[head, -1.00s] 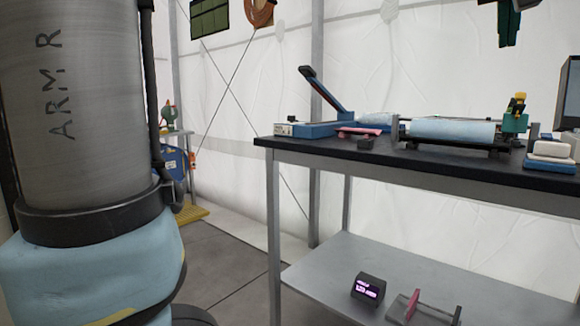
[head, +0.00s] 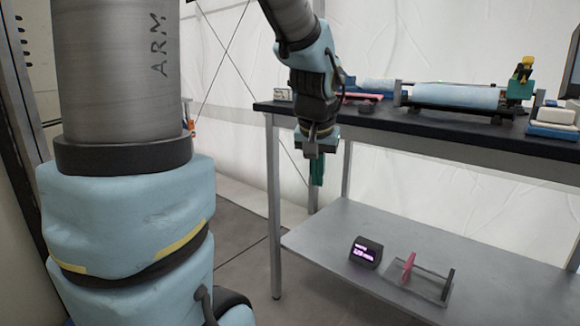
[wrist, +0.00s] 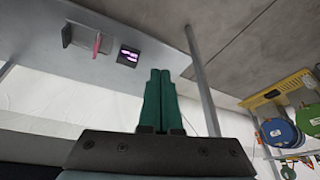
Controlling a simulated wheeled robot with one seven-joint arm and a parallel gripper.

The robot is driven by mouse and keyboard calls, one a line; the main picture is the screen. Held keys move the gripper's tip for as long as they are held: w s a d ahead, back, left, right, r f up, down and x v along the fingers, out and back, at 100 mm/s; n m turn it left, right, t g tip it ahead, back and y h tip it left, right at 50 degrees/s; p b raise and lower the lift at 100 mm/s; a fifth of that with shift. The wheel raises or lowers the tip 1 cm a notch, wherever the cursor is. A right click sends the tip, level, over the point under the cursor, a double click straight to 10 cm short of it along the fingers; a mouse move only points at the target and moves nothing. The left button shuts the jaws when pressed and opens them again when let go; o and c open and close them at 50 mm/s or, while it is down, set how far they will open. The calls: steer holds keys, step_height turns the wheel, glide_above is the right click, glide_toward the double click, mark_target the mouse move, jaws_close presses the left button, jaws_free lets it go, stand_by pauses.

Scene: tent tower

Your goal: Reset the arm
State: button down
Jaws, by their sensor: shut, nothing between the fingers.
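My gripper (head: 317,180) hangs in front of the left end of the table in the head view, pointing down, with its green fingers below the level of the black top. In the wrist view the two green fingers of my gripper (wrist: 158,75) lie side by side, closed together with nothing between them. My large arm links fill the left of the head view.
The table (head: 400,128) carries a blue-white roll (head: 455,97) and a white block on a blue base (head: 555,115). Its lower shelf (head: 335,235) holds a small display box (head: 366,252) and a stand with a pink piece (head: 408,269). The wrist view shows several coloured reels (wrist: 280,132) by a yellow platform (wrist: 278,90). Grey floor (head: 240,255) is clear left of the table.

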steer(key=s+a+f+n+g, duration=0.3)
steer(key=s+a+f, duration=0.65)
steer(key=a, duration=0.35)
step_height(320, 180, up, 26)
steer(key=w+p, duration=0.1)
steer(key=p, duration=2.6)
steer(key=shift+d+m+y, duration=0.2)
steer(key=shift+m+y, duration=0.1)
steer(key=shift+y, duration=0.1)
steer(key=shift+w+f, duration=0.1)
